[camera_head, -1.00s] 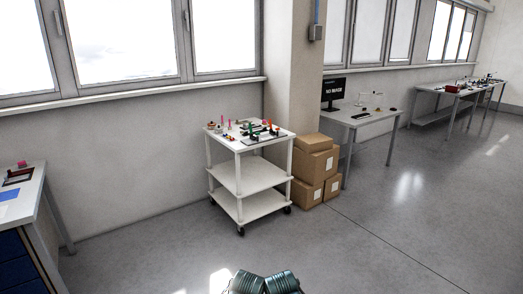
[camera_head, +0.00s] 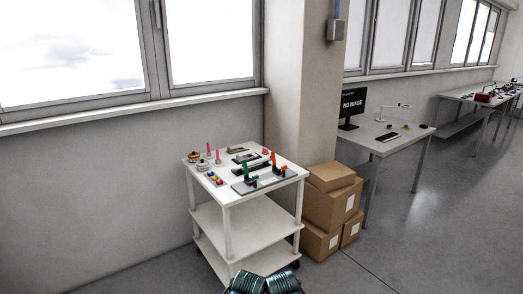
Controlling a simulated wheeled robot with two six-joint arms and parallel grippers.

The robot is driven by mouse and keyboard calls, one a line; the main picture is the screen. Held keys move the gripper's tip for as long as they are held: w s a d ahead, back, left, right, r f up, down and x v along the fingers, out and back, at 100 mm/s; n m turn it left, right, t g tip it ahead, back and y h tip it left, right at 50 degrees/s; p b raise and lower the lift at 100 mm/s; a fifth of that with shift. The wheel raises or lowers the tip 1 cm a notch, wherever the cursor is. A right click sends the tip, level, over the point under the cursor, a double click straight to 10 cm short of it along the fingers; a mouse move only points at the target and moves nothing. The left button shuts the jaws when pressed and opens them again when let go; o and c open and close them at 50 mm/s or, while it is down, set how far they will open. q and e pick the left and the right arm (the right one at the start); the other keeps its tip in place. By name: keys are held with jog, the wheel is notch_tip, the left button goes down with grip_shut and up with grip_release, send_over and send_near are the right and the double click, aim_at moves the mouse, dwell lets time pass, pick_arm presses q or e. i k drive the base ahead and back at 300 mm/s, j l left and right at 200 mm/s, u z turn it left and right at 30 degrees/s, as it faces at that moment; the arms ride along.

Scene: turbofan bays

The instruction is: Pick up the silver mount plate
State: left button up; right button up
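Several small parts stand on the top of a white cart (camera_head: 226,195) ahead of me. A flat grey plate (camera_head: 240,188) lies near the front right of the cart top, with green and orange parts on it. A small greyish piece (camera_head: 236,150) lies near the back edge. Dark bar-like parts lie between them. I cannot tell for sure which piece is the silver mount plate.
Cardboard boxes (camera_head: 329,207) are stacked to the right of the cart, by a wall pillar. Behind them stands a desk (camera_head: 385,148) with a monitor (camera_head: 353,103). More workbenches are at the far right. The floor right of the boxes is clear.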

aim_at(247, 157)
jog(key=i, duration=1.2)
jog(key=i+u, duration=0.1)
jog(key=u, duration=0.3)
jog(key=i+l+u, duration=0.1)
jog(key=u, duration=0.35)
jog(key=i+l+u, duration=0.1)
jog(key=u, duration=0.3)
jog(key=i+l+u, duration=0.1)
jog(key=l, duration=0.25)
jog(key=i+l+u, duration=0.1)
jog(key=i+l, duration=0.2)
jog(key=i+l+u, duration=0.1)
jog(key=l, duration=0.35)
jog(key=i+l+u, duration=0.1)
jog(key=i+l, duration=0.15)
jog(key=l, duration=0.15)
